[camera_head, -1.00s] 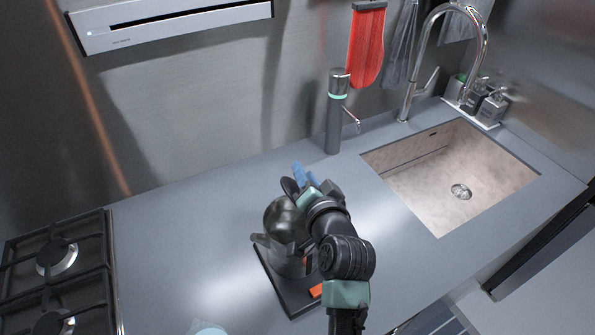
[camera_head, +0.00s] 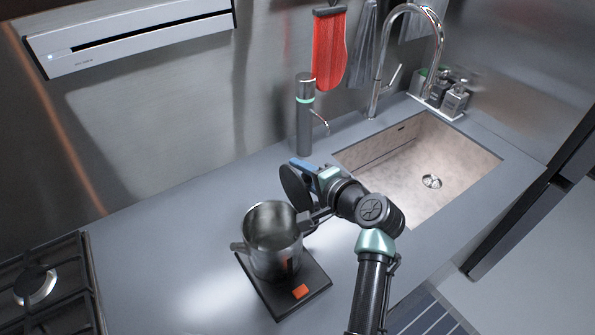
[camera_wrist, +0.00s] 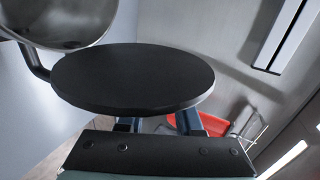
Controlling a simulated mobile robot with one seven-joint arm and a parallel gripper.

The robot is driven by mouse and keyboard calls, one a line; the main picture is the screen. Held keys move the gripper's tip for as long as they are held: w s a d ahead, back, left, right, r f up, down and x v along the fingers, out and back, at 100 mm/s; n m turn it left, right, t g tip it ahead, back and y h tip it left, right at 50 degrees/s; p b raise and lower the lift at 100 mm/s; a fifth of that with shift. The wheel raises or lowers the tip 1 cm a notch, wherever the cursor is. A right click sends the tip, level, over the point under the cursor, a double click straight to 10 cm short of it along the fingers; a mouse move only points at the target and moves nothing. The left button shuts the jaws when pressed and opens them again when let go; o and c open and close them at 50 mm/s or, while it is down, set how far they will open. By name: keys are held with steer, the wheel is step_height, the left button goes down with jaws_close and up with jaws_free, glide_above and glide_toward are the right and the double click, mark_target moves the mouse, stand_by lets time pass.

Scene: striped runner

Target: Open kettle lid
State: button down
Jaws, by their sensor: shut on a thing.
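The kettle (camera_head: 272,246) is a steel pot standing upright on a dark base plate (camera_head: 262,286). Its top is uncovered and I see inside. Its dark round lid (camera_head: 296,189) stands steeply tilted behind the rim at the back right. My gripper (camera_head: 306,172), with blue fingers, is shut on the lid. In the wrist view the lid (camera_wrist: 132,78) is a broad black disc hiding most of the fingers (camera_wrist: 160,122), and the kettle (camera_wrist: 68,18) shows at the top left. A dark bar runs from the kettle beside the lid; I cannot tell whether they are joined.
A slim grey dispenser (camera_head: 304,120) stands behind my gripper. The sink (camera_head: 420,165) with a tall tap (camera_head: 380,65) is at the right. The gas hob (camera_head: 45,290) is at the left. The counter (camera_head: 165,235) between hob and kettle is clear.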

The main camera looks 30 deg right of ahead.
steer(key=shift+d, duration=0.1)
stand_by(0.4)
steer(key=c, duration=0.6)
jaws_free()
steer(key=shift+o, duration=0.2)
steer(key=b+v, duration=0.2)
steer(key=v, duration=1.1)
steer(key=shift+w+d, duration=0.1)
